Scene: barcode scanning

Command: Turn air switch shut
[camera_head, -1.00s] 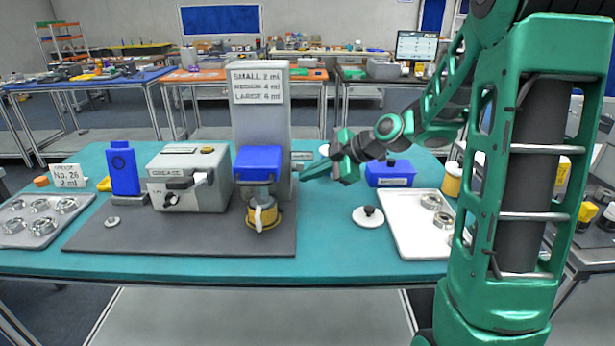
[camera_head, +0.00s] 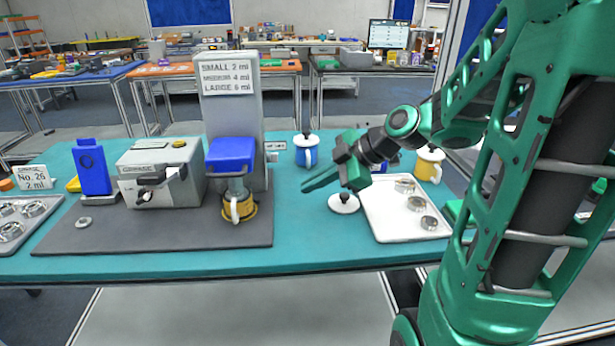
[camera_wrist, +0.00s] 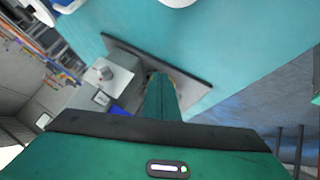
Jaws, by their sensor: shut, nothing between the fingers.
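A grey column (camera_head: 231,110) with a dose sign stands behind the blue-headed dispenser (camera_head: 230,157). A small pale label plate (camera_head: 275,146) juts from the column's right side, with a small dark-and-light part (camera_head: 272,157) just under it. This may be the air switch; its position is too small to read. My gripper (camera_head: 304,187) is shut and empty, right of the dispenser and apart from the column, above the teal table. In the wrist view its green fingers (camera_wrist: 160,98) point toward the dark mat (camera_wrist: 190,80). The switch cannot be made out there.
A yellow-ringed cup (camera_head: 239,208) stands under the dispenser. The grease box (camera_head: 160,175) and blue holder (camera_head: 93,168) are left. A blue mug (camera_head: 306,150) stands behind my gripper; a black-knobbed white disc (camera_head: 343,203) and white tray (camera_head: 376,228) with metal rings are right.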

